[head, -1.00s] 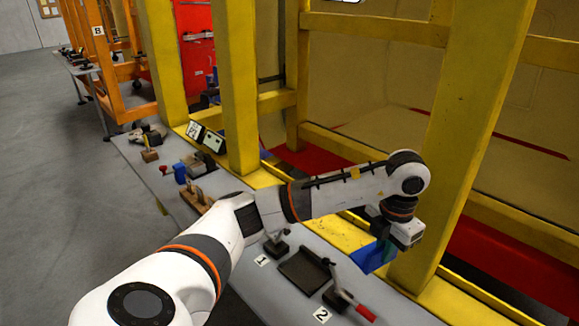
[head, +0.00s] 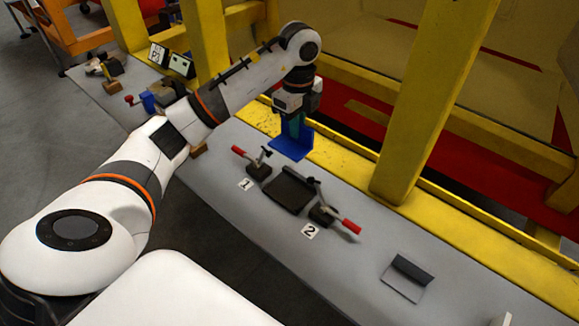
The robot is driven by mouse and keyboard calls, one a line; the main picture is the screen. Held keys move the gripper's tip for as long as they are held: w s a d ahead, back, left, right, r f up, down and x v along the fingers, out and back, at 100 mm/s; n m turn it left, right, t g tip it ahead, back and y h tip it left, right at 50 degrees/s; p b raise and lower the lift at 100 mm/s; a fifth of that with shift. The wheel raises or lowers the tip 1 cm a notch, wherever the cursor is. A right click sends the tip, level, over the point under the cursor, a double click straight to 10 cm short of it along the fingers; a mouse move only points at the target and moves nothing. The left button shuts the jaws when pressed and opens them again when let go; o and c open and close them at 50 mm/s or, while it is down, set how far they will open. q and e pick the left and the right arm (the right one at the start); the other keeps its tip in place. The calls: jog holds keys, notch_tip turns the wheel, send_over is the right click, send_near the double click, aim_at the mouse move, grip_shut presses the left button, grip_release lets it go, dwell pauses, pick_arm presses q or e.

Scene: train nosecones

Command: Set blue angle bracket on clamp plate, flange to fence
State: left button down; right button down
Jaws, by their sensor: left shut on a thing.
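The blue angle bracket (head: 291,146) hangs from my left gripper (head: 296,116), which is shut on its upright flange. The fingertips are partly hidden by the gripper body and the bracket. The bracket's broad flat flange is low and faces the near side. The dark clamp plate (head: 286,194) lies on the grey bench, in front of the bracket in the picture, with nothing on it. A dark raised edge along its far side looks like the fence (head: 299,179). The bracket appears apart from the plate, but its height is hard to judge. My right gripper is out of view.
Red-handled toggle clamps flank the plate, one by label 1 (head: 258,169) and one by label 2 (head: 322,214). A grey angled piece (head: 408,278) lies farther right. A yellow post (head: 425,110) and rail stand behind the bench. The bench between label 2 and the grey piece is clear.

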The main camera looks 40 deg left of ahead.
pick_arm(q)
notch_tip(320, 180, down, 16)
jog(key=p, duration=0.2)
jog(key=shift+p, duration=0.4)
jog(key=shift+r, duration=0.1)
jog(key=c, duration=1.5)
grip_release()
